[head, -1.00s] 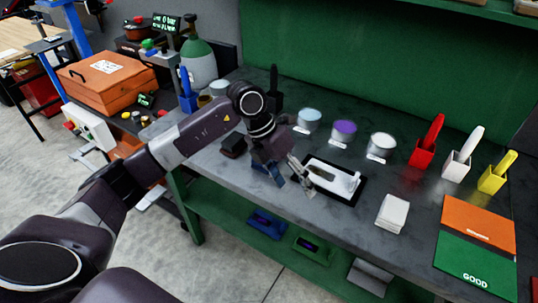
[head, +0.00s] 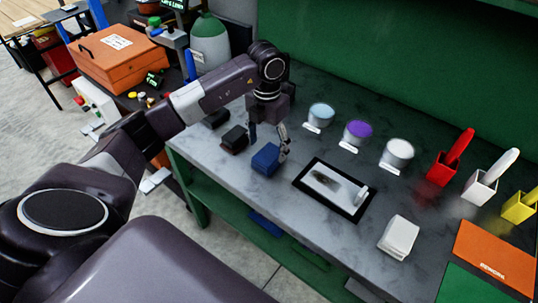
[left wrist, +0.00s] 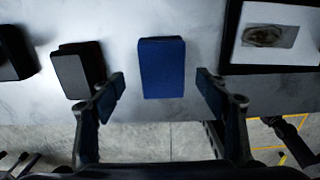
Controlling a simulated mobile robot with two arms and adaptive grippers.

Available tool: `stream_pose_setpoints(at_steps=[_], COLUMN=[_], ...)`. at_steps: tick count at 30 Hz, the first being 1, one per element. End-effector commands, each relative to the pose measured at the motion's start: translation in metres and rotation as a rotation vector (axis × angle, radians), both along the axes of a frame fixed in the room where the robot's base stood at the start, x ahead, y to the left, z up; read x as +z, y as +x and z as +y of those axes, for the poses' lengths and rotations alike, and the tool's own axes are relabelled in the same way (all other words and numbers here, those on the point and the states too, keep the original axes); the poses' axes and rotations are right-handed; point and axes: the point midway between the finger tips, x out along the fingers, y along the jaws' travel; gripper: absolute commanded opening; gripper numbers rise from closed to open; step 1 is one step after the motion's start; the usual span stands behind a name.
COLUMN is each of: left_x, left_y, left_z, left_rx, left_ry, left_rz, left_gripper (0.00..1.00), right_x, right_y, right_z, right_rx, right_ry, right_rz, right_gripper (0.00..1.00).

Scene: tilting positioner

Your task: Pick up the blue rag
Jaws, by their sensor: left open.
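The blue rag (head: 265,158) is a folded, block-like blue pad lying on the grey bench top near its front edge. In the left wrist view the blue rag (left wrist: 162,66) lies between and just beyond the two fingers, with a gap on each side. My left gripper (head: 268,140) is open above and beside the rag, pointing down; it also shows in the left wrist view (left wrist: 160,92), with nothing between its fingers. My right gripper is not in view.
Dark blocks (head: 234,138) lie left of the rag. A black-framed tray (head: 352,210) with a dark smudge lies to its right, and a white stack (head: 399,236) farther right. Cups (head: 320,116) stand behind. The bench's green lower shelf (head: 225,210) is below.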

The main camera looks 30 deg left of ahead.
Motion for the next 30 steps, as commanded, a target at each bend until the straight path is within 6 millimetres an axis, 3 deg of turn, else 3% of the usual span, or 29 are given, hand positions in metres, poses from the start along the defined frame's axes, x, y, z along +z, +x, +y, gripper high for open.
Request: stream_pose_setpoints(at_steps=[5, 9, 13, 17, 30], left_x=[-0.024, -0.040, -0.044, -0.044, -0.043], left_y=[-0.002, -0.001, -0.001, -0.001, -0.001], left_z=[-0.003, -0.002, -0.002, -0.002, -0.002], left_rx=[-0.001, 0.000, -0.001, -0.001, -0.001], left_ry=[-0.002, -0.002, 0.000, 0.000, -0.001], left_rz=[0.005, 0.003, 0.000, 0.000, 0.000], left_gripper=[0.68, 0.68, 0.68, 0.68, 0.23], right_x=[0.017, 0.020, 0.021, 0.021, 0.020], right_y=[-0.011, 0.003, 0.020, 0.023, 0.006], right_z=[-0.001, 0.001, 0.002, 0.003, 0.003], right_rx=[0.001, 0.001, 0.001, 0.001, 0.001], right_ry=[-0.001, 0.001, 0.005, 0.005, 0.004], right_rz=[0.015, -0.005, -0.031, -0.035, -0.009], right_gripper=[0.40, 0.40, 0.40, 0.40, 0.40])
